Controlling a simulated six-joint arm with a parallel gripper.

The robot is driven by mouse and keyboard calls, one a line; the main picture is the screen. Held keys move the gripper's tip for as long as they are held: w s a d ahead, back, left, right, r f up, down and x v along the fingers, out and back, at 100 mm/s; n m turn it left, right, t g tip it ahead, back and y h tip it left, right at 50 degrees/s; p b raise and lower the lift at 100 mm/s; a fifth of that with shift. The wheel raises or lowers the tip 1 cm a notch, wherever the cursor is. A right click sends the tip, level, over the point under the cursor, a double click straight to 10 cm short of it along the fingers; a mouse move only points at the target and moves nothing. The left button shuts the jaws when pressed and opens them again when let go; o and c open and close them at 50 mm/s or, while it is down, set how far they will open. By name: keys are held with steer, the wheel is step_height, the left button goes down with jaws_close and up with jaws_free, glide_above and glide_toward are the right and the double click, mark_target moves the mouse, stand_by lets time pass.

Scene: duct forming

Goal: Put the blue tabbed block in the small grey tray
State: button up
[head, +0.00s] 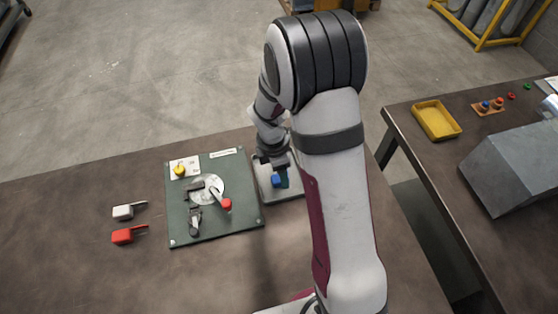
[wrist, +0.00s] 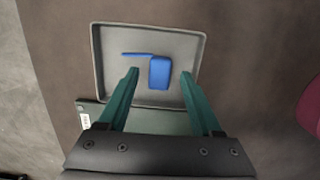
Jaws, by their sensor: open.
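The blue tabbed block (wrist: 159,73) lies inside the small grey tray (wrist: 98,60) in the wrist view, with its thin tab pointing left. My gripper (wrist: 160,72) is open, with one green finger on each side of the block and a gap between each finger and the block. In the head view the blue block (head: 277,181) shows below my gripper (head: 281,174), and the tray (head: 292,191) is partly hidden by my arm. I cannot tell the exact height of the fingertips above the tray floor.
A white tabbed block (head: 123,212) and a red one (head: 122,236) lie farther left. A second table holds a yellow tray (head: 456,133).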

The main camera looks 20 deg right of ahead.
mark_target(276, 179)
steer(key=s+a+r+m, duration=0.1)
steer(key=s+r+m, duration=0.3)
steer(key=r, duration=1)
steer(key=s+a+r+m+y, duration=0.1)
steer(key=s+a+r+m, duration=0.1)
steer(key=s+m, duration=0.7)
steer(key=s+a+r+m+y, duration=0.2)
steer(key=s+m, duration=0.8)
steer(key=shift+m, duration=0.4)
